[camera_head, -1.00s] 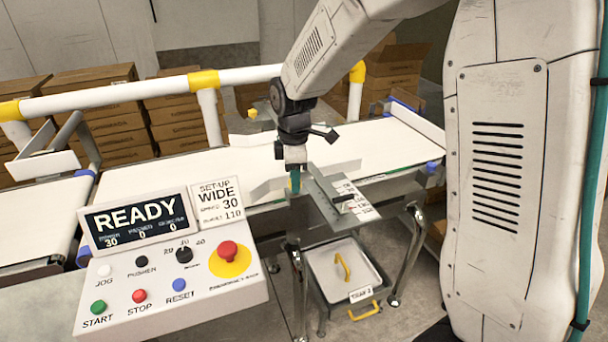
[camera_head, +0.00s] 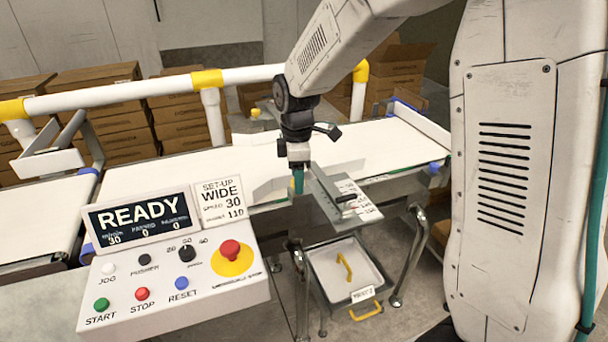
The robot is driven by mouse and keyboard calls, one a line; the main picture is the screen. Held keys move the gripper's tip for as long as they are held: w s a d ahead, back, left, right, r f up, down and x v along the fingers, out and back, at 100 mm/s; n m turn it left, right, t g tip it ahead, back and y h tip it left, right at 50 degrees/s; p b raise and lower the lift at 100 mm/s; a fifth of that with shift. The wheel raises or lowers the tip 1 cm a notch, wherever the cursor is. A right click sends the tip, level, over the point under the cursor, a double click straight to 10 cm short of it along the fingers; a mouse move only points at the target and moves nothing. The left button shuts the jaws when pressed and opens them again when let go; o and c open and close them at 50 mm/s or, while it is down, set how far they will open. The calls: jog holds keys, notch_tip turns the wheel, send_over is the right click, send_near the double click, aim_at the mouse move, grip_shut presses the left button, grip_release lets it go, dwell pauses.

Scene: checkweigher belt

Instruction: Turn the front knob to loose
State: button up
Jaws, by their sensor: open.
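My gripper (camera_head: 298,180) points down at the front edge of the belt, beside a metal bracket (camera_head: 328,196) that sticks out toward me. A teal piece shows at its lower end; I cannot tell whether it is a fingertip or part of a knob. The front knob is not clearly visible, and my gripper may be hiding it. A small dark part (camera_head: 346,198) sits on the bracket, next to a white scale label (camera_head: 362,204). The fingers are small and seen edge-on, with no held object visible.
The control panel (camera_head: 165,285) with buttons and a READY screen (camera_head: 143,219) stands at the front left. A grey tray (camera_head: 325,283) with yellow handles is below the bracket. The white belt (camera_head: 400,147) runs behind, with a white rail (camera_head: 150,90) and cardboard boxes (camera_head: 95,130) beyond.

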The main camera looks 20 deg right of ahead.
notch_tip(320, 180, up, 7)
jog(key=shift+r, duration=0.2)
dwell(0.6)
jog(key=shift+s+m, duration=0.15)
jog(key=shift+m, duration=0.55)
jog(key=s+d+r+m, duration=0.2)
jog(key=s+m, duration=0.5)
jog(key=s, duration=0.8)
jog(key=s+d+r+m+t, duration=0.1)
jog(key=s+d+r+m, duration=0.2)
jog(key=s, duration=1.2)
jog(key=m, duration=0.3)
jog(key=shift+d+r+m, duration=0.15)
jog(key=shift+d+m, duration=0.05)
jog(key=shift+m, duration=0.2)
